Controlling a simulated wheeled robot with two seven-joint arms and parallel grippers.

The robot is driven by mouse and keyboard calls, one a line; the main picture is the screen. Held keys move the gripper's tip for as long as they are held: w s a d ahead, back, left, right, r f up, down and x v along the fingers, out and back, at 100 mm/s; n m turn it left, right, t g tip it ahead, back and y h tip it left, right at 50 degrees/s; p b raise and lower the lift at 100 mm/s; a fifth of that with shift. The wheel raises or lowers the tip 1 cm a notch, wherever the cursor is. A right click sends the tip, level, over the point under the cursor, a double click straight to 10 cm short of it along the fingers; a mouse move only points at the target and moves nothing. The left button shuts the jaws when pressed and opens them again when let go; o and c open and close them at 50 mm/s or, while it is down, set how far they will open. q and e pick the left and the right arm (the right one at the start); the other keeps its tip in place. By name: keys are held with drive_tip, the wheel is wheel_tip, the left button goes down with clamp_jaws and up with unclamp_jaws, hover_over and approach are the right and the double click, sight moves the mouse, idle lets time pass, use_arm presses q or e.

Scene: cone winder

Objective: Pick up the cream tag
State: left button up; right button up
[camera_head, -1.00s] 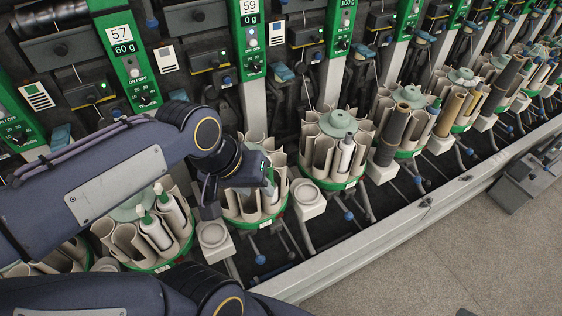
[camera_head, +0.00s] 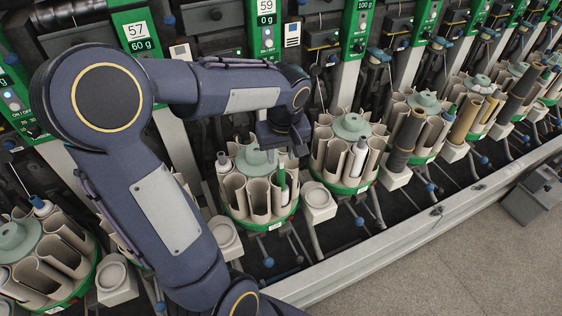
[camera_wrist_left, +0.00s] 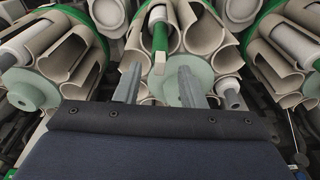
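A small cream piece (camera_wrist_left: 159,63), which may be the cream tag, shows at the near end of a green strip (camera_wrist_left: 160,37) in the left wrist view. In the head view a green strip (camera_head: 282,178) stands at the front of a round magazine of cream tubes; I cannot make out the tag there. My left gripper (camera_head: 287,147) is above this magazine. In the left wrist view its two grey fingers (camera_wrist_left: 157,76) are spread apart, with the cream piece seen between their tips and nothing clearly held. My right gripper is not in view.
The magazine's green rim (camera_head: 262,226) is under the gripper. Another full magazine (camera_head: 345,188) stands close to the right, more line up beyond. Winder panels (camera_head: 265,35) rise behind. A metal rail (camera_head: 400,228) runs along the front, with open floor (camera_head: 440,275) beyond.

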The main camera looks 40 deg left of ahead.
use_arm(q)
drive_tip(key=shift+a+f, duration=0.1)
drive_tip(key=shift+f, duration=0.65)
clamp_jaws()
drive_tip(key=shift+w+r, duration=0.1)
drive_tip(key=shift+r, duration=0.1)
drive_tip(key=shift+r, duration=0.25)
wheel_tip(320, 180, up, 2)
drive_tip(key=shift+r, duration=0.1)
drive_tip(key=s+d+r+p, duration=0.2)
drive_tip(key=s+d+r, duration=0.7)
drive_tip(key=r, duration=0.4)
drive_tip(key=shift+s+d, duration=0.25)
drive_tip(key=shift+d, duration=0.45)
